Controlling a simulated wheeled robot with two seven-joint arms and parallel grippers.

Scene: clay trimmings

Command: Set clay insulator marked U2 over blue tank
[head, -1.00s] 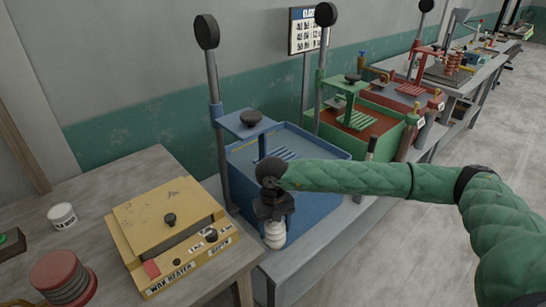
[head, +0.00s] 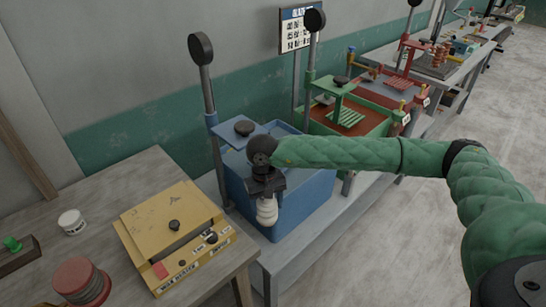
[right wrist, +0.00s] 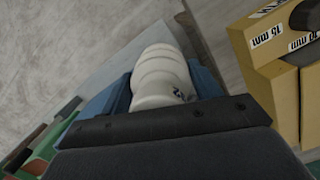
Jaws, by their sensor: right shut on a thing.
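A white ribbed clay insulator (head: 267,211) is held in my right gripper (head: 266,190), which is shut on it. The insulator hangs below the jaws in front of the blue tank (head: 310,193), near its front left wall. In the right wrist view the insulator (right wrist: 160,75) shows a dark mark at its lower right, only partly readable. Blue parts of the tank show behind and beside it there. The tank has a blue platform with a black knob (head: 244,128) on a post; my gripper and arm hide much of its inside. My left gripper is not in view.
A green tank (head: 350,116) and a red tank (head: 395,85) stand behind the blue one. Bare bench edge (head: 285,262) lies in front.

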